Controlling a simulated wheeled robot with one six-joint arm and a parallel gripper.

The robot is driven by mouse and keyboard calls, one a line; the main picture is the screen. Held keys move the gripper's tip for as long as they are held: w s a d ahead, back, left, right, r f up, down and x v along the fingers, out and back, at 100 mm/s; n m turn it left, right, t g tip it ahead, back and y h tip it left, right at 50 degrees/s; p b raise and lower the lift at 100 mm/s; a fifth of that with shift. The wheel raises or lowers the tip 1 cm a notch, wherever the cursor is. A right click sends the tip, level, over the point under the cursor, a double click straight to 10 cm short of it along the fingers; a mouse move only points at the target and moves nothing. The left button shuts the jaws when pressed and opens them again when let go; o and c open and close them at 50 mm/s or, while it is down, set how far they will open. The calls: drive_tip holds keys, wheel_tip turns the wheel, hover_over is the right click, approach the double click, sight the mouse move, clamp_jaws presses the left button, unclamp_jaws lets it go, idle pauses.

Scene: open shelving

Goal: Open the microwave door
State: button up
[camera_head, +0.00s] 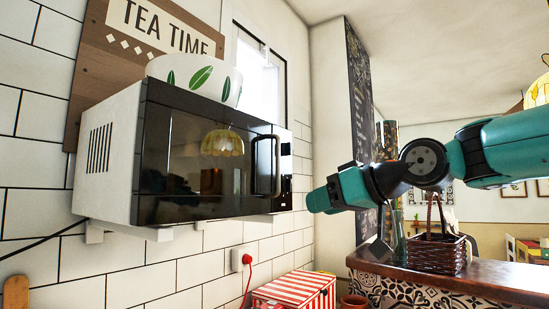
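The black-and-white microwave (107,155) is mounted on the tiled wall at the left. Its dark glass door (185,170) looks shut. The upright door handle (277,165) is near the right end of the front, beside the control panel (286,165). My teal and black arm reaches in from the right, and its wrist is to the right of the microwave, apart from the handle in the picture.
A white leaf-patterned bowl (200,78) sits on top of the microwave. Below are a wall socket with a red plug (246,259) and a red-striped box (295,291). A wicker basket (437,250) stands on the wooden counter (470,285) at the right, behind my arm.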

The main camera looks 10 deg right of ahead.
drive_tip(key=w+d+r+t+y, duration=0.1)
drive_tip(key=w+d+r+t, duration=0.1)
drive_tip(key=r, duration=0.3)
drive_tip(key=w+d+r+t, duration=0.1)
drive_tip(key=d+r, duration=0.2)
drive_tip(key=r, duration=0.2)
drive_tip(key=p, duration=0.9)
approach(279, 155)
drive_tip(key=shift+n, duration=0.4)
drive_tip(key=x, duration=0.9)
drive_tip(key=shift+w+a, duration=0.1)
drive_tip(key=shift+w, duration=0.1)
drive_tip(key=shift+w+a+f, duration=0.15)
drive_tip(key=shift+w+a, duration=0.1)
drive_tip(key=shift+w, duration=0.2)
clamp_jaws()
